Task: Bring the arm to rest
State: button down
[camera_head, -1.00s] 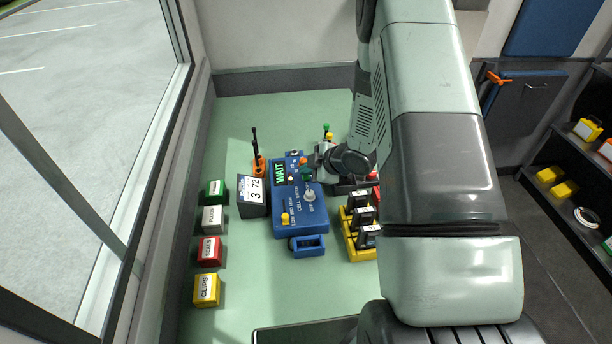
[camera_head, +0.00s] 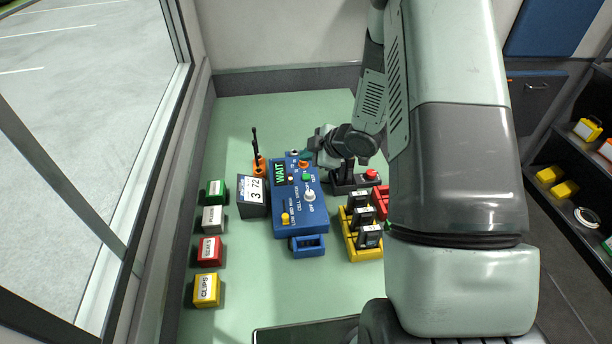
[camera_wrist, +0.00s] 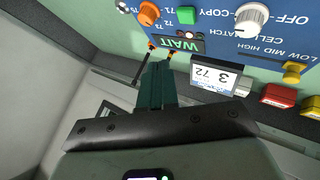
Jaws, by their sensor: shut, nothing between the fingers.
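My gripper (camera_wrist: 157,85) shows in the wrist view with its two teal fingers together and nothing between them. In the head view, my gripper (camera_head: 308,154) hangs over the far right part of the blue control box (camera_head: 318,222). Its fingertips are small there, and I cannot tell their exact height above the box. The box carries a lit WAIT display (camera_head: 280,174), a white knob (camera_head: 309,195), a green button (camera_head: 307,178), an orange knob (camera_head: 304,165) and a yellow lever (camera_head: 285,218). My arm covers the right side of the bench.
A meter reading 3 72 (camera_head: 254,192) stands left of the box. Several labelled blocks, including yellow CLIPS (camera_head: 206,291), line the bench's left edge. A yellow rack (camera_head: 362,250) of dark modules and a red button (camera_head: 371,174) stand right. The green bench (camera_head: 240,115) is clear at the back left.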

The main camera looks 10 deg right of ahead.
jog(key=shift+r, duration=0.45)
dwell(0.5)
jog(key=d+r+m+t+h, duration=0.1)
jog(key=d+r+m+h, duration=0.1)
jog(key=r, duration=0.5)
jog(key=d+r+m+t+h, duration=0.1)
jog(key=d+r+m+h, duration=0.15)
jog(key=r, duration=0.45)
jog(key=s+d+r+m+h, duration=0.25)
jog(key=s+r+m, duration=0.35)
jog(key=r, duration=0.5)
jog(key=s+a+r+m+g, duration=0.1)
jog(key=s+r+m, duration=0.1)
jog(key=s, duration=0.6)
jog(key=s+a+r+m+g, duration=0.1)
jog(key=s+a+r+m, duration=0.1)
jog(key=s, duration=0.7)
jog(key=s+a+r+m+g, duration=0.1)
jog(key=s+a+r+m, duration=0.1)
jog(key=s, duration=0.7)
jog(key=shift+r+y, duration=0.4)
jog(key=shift+r, duration=0.05)
jog(key=shift+w+m, duration=0.1)
jog(key=shift+m, duration=0.15)
